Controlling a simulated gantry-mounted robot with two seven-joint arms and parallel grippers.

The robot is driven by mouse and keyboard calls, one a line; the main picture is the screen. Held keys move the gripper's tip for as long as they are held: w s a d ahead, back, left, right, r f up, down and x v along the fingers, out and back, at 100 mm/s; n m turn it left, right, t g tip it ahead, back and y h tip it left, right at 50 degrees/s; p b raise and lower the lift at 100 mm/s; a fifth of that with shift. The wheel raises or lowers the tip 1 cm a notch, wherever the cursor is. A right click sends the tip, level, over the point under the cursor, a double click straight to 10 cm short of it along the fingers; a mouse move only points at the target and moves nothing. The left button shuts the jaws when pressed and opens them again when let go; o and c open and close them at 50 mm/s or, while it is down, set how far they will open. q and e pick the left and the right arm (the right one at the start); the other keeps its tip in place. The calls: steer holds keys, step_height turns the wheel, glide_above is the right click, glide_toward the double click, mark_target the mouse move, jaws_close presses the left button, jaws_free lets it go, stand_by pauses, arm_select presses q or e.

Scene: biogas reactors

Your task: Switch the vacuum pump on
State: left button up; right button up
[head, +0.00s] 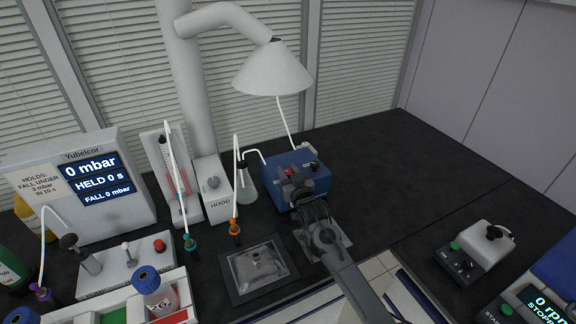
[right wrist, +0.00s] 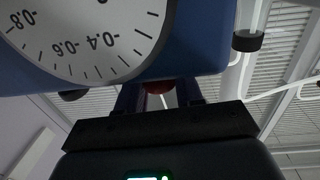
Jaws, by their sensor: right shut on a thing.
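The vacuum pump (head: 318,179) is a blue box on the dark bench, right of the hood base. Its white gauge dial (right wrist: 85,35) fills the upper left of the right wrist view. My left gripper is not in view.
A display unit (head: 95,185) at left reads 0 mbar, HELD 0 s, FALL 0 mbar. A flask (head: 246,188) with tubing stands just left of the pump. A framed clear-topped tray (head: 258,266) lies in front. The bench right of the pump is clear.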

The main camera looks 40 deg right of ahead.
steer(key=n+y, duration=0.2)
steer(key=y, duration=0.1)
steer(key=shift+d+r+t+p, duration=0.1)
steer(key=shift+r+t+p, duration=0.2)
steer(key=shift+r+p, duration=0.1)
steer(key=n+y, duration=0.1)
steer(key=y, duration=0.2)
steer(key=shift+f+n, duration=0.1)
steer(key=shift+n, duration=0.3)
steer(key=n+y, duration=0.2)
steer(key=y, duration=0.1)
steer(key=shift+f+b, duration=0.1)
steer(key=shift+b, duration=0.2)
steer(key=shift+n+g+y+b, duration=0.55)
steer(key=shift+n+y, duration=0.45)
steer(key=shift+y, duration=0.9)
steer(key=o, duration=0.8)
steer(key=shift+o, duration=0.8)
